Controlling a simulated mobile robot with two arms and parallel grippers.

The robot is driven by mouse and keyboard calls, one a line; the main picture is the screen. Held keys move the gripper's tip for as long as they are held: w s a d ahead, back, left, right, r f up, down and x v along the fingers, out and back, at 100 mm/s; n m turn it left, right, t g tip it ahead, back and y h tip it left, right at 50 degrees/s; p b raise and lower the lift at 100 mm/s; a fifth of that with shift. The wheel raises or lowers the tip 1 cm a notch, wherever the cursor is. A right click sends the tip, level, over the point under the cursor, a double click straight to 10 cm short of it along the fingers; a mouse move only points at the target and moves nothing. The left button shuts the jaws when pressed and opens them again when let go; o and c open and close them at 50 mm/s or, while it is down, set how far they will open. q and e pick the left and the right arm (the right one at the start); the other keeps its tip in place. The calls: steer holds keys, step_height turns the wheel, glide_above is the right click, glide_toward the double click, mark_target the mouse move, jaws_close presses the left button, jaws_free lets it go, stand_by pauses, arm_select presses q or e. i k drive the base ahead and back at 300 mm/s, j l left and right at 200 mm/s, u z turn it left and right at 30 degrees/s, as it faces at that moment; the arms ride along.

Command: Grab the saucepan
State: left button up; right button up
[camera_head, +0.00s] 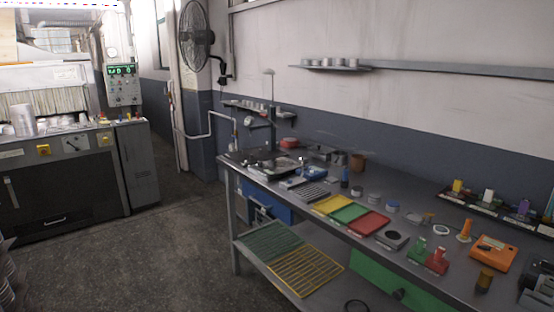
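I cannot make out a clear saucepan in the head view. A dark, low cluster (262,158) lies at the far left end of the metal workbench (330,212), too small to tell whether a pan is in it. Neither of my grippers can be made out in this view.
The bench carries yellow, green and red trays (367,222), an orange box (492,253) and several small parts. A lower shelf holds green and yellow grids (305,270). A dark machine (60,185) stands at left. The floor (160,250) between is clear.

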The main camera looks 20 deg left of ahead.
mark_target(339, 158)
steer(key=u, duration=0.15)
steer(key=i+j, duration=1)
steer(key=j, duration=0.15)
steer(key=i+j, duration=0.25)
steer(key=j, duration=0.15)
steer(key=i+j+z, duration=0.1)
steer(key=j, duration=0.25)
steer(key=i+j, duration=0.55)
steer(key=j, duration=0.25)
steer(key=i+j+z, duration=0.1)
steer(key=j, duration=0.3)
steer(key=i+j, duration=0.3)
steer(key=j+z, duration=0.05)
steer(key=j, duration=0.05)
